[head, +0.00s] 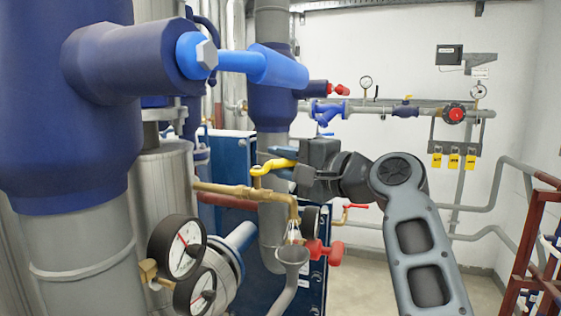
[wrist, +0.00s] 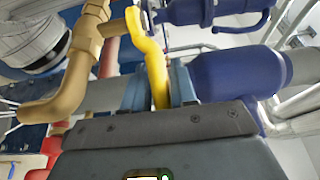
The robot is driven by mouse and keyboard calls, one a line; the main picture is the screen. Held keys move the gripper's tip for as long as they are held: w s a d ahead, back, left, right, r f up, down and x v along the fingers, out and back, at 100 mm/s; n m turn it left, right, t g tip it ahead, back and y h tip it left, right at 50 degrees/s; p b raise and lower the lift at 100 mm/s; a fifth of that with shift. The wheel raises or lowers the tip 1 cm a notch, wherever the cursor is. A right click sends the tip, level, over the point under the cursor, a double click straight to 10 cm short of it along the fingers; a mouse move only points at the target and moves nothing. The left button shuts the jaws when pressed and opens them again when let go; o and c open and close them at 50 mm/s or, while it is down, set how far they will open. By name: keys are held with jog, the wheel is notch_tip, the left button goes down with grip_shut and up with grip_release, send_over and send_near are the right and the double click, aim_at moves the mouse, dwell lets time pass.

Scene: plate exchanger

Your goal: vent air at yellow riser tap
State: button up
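The yellow tap lever (head: 272,165) sits on a brass pipe (head: 240,190) in the middle of the head view. The pipe's end turns down over a grey funnel (head: 291,256). A pale streak (head: 294,232) shows between spout and funnel. My gripper (head: 284,164) reaches the lever from the right. In the wrist view the yellow lever (wrist: 152,52) runs between the two blue fingertips (wrist: 160,88), with one finger close on each side, so the gripper looks shut on it. The lever's end is hidden between the fingers. The brass pipe (wrist: 75,65) lies left of the lever.
Two pressure gauges (head: 178,247) stand at front left, beside a large blue and grey pipe (head: 75,150). A red valve handle (head: 323,252) lies close below my gripper. A dark red frame (head: 530,240) stands at right. The floor (head: 375,285) behind my arm is partly clear.

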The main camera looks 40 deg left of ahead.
jog(key=shift+o, duration=1.3)
jog(key=d+b, duration=0.1)
jog(key=d, duration=0.6)
jog(key=shift+s+d, duration=0.35)
jog(key=shift+b, duration=0.3)
